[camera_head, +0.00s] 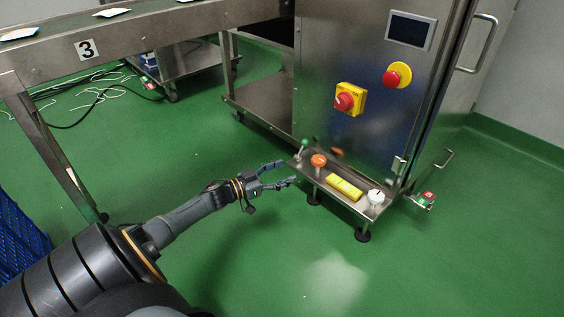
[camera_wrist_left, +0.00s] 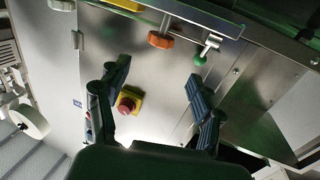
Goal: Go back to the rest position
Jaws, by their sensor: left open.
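My left gripper (camera_head: 284,174) reaches in from the left in the head view. Its two fingers are apart with nothing between them, just left of the small control shelf (camera_head: 328,187) on the steel machine. In the left wrist view the open fingers (camera_wrist_left: 155,100) face the machine's steel panel, and the gap between them is empty. A green-knobbed lever (camera_head: 304,145) and an orange knob (camera_head: 319,160) stand close to the fingertips, apart from them. They also show in the wrist view, the green knob (camera_wrist_left: 200,60) and the orange knob (camera_wrist_left: 160,40). My right gripper does not show.
The steel cabinet (camera_head: 350,60) carries a yellow-red rotary switch (camera_head: 349,99), a red emergency button (camera_head: 397,75) and a dark screen (camera_head: 411,30). The shelf also bears a yellow block (camera_head: 344,187) and a white knob (camera_head: 376,197). A conveyor (camera_head: 140,35) runs along the upper left. Green floor (camera_head: 440,270) is clear at lower right.

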